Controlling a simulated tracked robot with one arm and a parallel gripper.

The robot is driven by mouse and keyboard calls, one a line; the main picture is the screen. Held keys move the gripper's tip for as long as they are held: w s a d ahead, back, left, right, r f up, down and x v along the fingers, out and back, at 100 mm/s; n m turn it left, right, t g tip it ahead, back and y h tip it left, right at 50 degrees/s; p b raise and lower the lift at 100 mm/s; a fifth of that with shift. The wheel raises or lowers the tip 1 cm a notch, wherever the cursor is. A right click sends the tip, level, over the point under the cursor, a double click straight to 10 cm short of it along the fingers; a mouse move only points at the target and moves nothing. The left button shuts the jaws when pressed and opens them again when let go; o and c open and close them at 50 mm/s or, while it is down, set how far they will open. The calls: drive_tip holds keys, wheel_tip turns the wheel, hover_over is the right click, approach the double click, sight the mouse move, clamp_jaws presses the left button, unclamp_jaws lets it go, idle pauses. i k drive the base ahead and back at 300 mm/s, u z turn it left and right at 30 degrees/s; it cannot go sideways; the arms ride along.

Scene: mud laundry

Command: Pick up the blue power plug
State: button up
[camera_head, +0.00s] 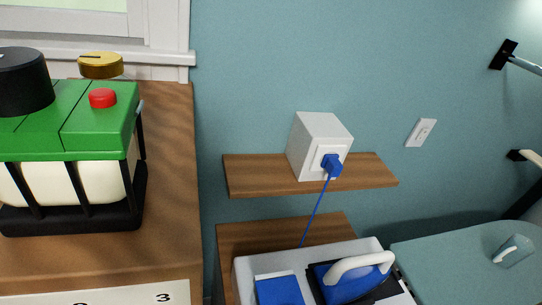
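The blue power plug (332,165) sits in the front face of a white box-shaped socket unit (309,150). The unit stands on a wooden wall shelf (263,175) near the middle of the view. A thin blue cord (314,213) runs from the plug down and slightly left, behind the white casing (246,266) below. Its lower end is hidden there. My gripper does not show in this view.
A green-topped machine (85,120) with a red button and dark and yellow knobs stands on a wooden cabinet (172,200) at left. The white casing carries blue parts and a white handle (358,265). Black-ended rods (504,54) jut in at right. A wall switch (421,132) is right of the shelf.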

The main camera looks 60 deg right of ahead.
sight(334, 167)
drive_tip(key=u, duration=1)
drive_tip(key=k, duration=1.8)
drive_tip(key=z, duration=1.85)
drive_tip(key=i, duration=1.05)
